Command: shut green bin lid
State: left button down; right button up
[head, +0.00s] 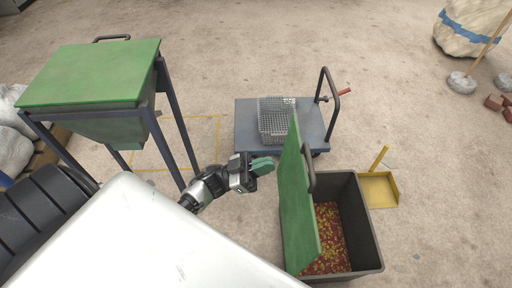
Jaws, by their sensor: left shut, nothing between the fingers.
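The green lid (294,205) stands up steeply on the left side of a dark grey bin (365,220), with a dark handle (308,168) on its right face. The bin is open, and small red and yellow bits (331,238) show inside it. My left gripper (264,165) is shut and empty, just left of the lid's far end. I cannot tell whether its fingertips touch the lid. My right gripper is not in view.
A green-topped hopper (90,75) on dark legs stands at the upper left. A blue-grey cart (250,118) carries a wire basket (276,122) behind the bin. A yellow dustpan (378,188) lies right of the bin. Open floor lies further right.

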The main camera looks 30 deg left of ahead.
pick_arm(q)
jog(key=w+d, duration=0.4)
jog(key=d, duration=0.2)
jog(key=shift+r+b, duration=0.35)
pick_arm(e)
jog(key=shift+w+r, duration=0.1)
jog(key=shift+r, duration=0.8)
pick_arm(q)
jog(key=shift+w+d, duration=0.1)
